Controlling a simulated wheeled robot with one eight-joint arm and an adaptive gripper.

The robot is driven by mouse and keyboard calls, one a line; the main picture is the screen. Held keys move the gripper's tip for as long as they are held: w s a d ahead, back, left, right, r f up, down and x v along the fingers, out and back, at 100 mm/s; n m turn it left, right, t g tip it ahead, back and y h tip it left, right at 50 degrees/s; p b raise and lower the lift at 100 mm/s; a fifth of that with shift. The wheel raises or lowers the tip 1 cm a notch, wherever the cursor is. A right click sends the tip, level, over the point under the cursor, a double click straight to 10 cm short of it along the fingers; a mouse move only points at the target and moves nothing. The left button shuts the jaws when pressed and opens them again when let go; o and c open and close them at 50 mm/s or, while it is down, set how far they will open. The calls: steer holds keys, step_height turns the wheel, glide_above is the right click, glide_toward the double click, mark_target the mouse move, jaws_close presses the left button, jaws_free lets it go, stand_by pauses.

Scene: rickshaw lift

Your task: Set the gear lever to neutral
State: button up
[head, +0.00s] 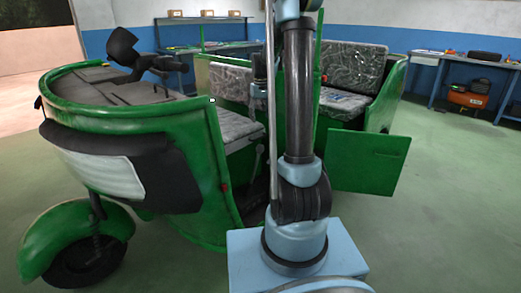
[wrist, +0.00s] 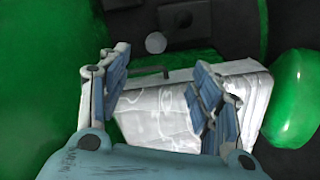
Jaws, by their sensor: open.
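In the head view, a thin grey lever (head: 256,162) stands beside the front seat of the green rickshaw (head: 214,150), just left of my arm. I cannot tell for sure that it is the gear lever, or which position it is in. In the wrist view, my gripper (wrist: 162,60) is open, with nothing between its fingers. It is over the grey-white front seat (wrist: 150,115). A short dark bar (wrist: 152,73) and a round grey disc (wrist: 156,43) show between and beyond the fingertips. I cannot tell whether either belongs to the lever.
The rickshaw's handlebar (head: 150,64) rises at the front left. A green side panel (head: 365,160) juts out at the right. Workbenches (head: 465,65) line the back wall, with an orange machine (head: 468,97) below one. The floor at the right is clear.

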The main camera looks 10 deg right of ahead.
mark_target(260, 147)
steer(key=f, duration=0.6)
steer(key=w+f, duration=0.1)
steer(key=f, duration=0.5)
steer(key=w+f, duration=0.1)
steer(key=f, duration=0.5)
steer(key=shift+f, duration=0.4)
steer(key=shift+c, duration=0.4)
jaws_close()
